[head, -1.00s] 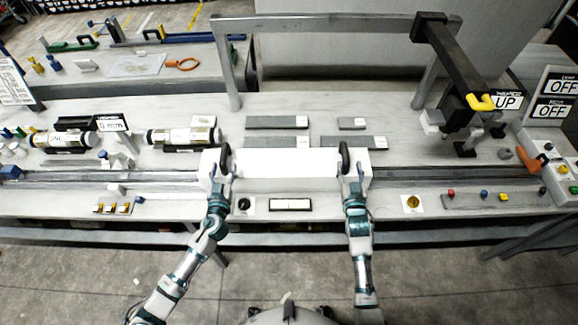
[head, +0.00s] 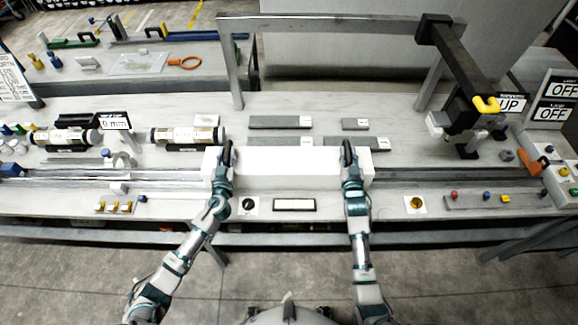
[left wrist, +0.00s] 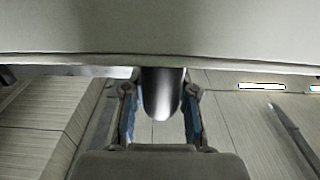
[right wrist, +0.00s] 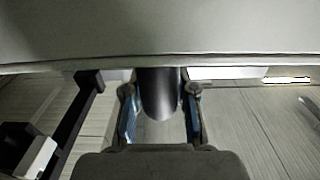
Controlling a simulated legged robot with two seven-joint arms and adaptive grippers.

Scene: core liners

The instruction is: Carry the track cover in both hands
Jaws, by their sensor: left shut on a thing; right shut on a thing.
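The track cover (head: 288,165) is a long white box with a dark upright handle near each end. It lies level across the line of the track in the middle of the head view. My left gripper (head: 224,170) is shut on its left handle (head: 228,152), and my right gripper (head: 351,171) is shut on its right handle (head: 347,150). Each wrist view shows a rounded grey handle between the two fingers, in the left wrist view (left wrist: 162,98) and the right wrist view (right wrist: 159,98). Whether the cover touches the track beneath is hidden.
The track (head: 440,174) runs along the bench on both sides. Grey flat plates (head: 281,122) lie behind the cover. Two cylinders (head: 186,137) lie to the left. A frame with a dark arm and yellow hook (head: 486,104) stands right.

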